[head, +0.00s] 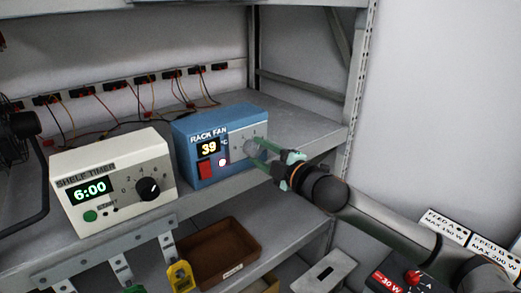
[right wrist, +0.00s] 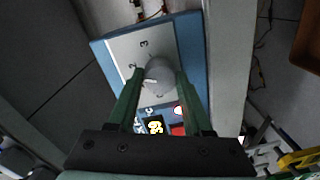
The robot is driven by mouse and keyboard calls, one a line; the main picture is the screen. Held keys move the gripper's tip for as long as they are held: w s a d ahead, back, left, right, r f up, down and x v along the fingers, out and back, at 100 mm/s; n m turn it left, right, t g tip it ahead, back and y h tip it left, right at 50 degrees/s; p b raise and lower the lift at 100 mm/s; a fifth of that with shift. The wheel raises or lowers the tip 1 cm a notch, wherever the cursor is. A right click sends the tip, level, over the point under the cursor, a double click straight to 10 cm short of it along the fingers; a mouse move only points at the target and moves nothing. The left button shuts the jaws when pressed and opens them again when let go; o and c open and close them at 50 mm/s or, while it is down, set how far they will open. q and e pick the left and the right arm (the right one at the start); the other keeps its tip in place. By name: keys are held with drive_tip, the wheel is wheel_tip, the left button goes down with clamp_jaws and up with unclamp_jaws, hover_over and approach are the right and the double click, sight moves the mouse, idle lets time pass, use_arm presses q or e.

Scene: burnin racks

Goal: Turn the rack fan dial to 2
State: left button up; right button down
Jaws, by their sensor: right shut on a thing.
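The blue rack fan box (head: 195,172) stands on the shelf, with a 39 °C display (head: 208,148), a red switch (head: 205,170) and a lit pinkish lamp (head: 222,162). Its grey round dial (head: 250,148) is on the light panel at the right of its face. My right gripper (head: 256,152) is shut on this dial. In the right wrist view, the green fingers lie either side of the dial (right wrist: 160,74), with 2 and 3 readable on the scale. The dial's pointer cannot be made out. My left gripper is not in view.
A cream shelf timer (head: 105,218) showing 6:00, with a black knob, stands left of the fan box. Below are a brown tray (head: 205,268) and yellow tag (head: 180,277). A rack post (head: 357,85) rises at right. Wires hang along the back.

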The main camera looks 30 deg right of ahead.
drive_tip(key=shift+d+m, duration=0.1)
drive_tip(key=shift+m, duration=0.2)
drive_tip(key=shift+c, duration=1.6)
unclamp_jaws()
drive_tip(key=shift+s+f, duration=0.1)
drive_tip(key=shift+s, duration=0.55)
drive_tip(key=s+b, duration=0.1)
drive_tip(key=s, duration=1)
drive_tip(key=shift+d+r, duration=0.4)
drive_tip(key=shift+d, duration=0.05)
